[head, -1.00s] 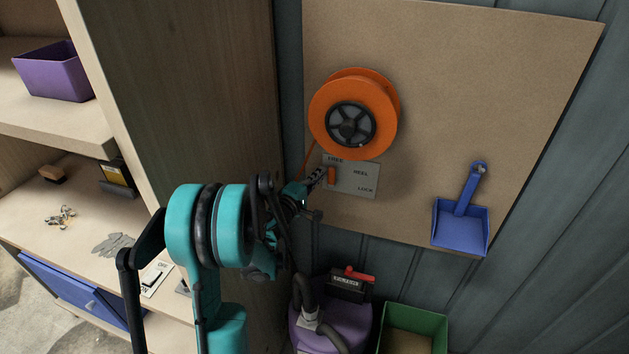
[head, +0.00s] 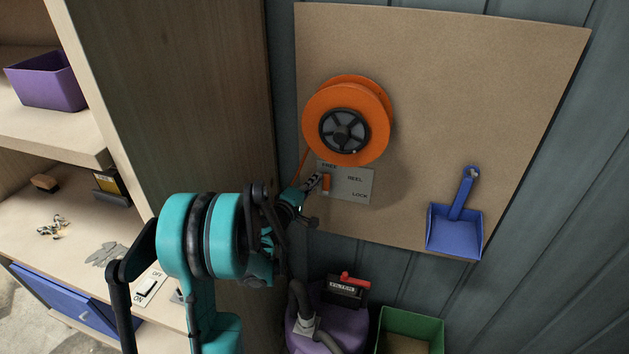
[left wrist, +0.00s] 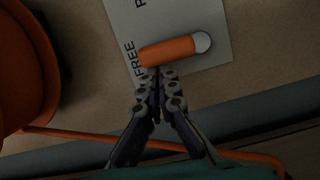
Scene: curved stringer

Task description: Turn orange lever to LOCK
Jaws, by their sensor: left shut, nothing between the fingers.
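The orange lever (head: 326,182) is on a grey plate (head: 355,186) marked FREE, REEL and LOCK, below the orange reel (head: 347,118). The lever stands at the left side of the plate, near FREE and away from LOCK at the lower right. In the left wrist view the lever (left wrist: 168,50) has a pale round end, and its other end lies by the word FREE. My left gripper (head: 318,181) is shut and empty, its fingertips (left wrist: 158,74) right at the lever's side; whether they touch it I cannot tell. My right gripper is not in view.
A blue dustpan (head: 456,226) hangs on the board (head: 420,150) to the right. A purple canister (head: 335,325) with a FILTER box and a green bin (head: 410,325) stand below. A wooden shelf unit (head: 190,100) is at the left. An orange line runs down from the reel.

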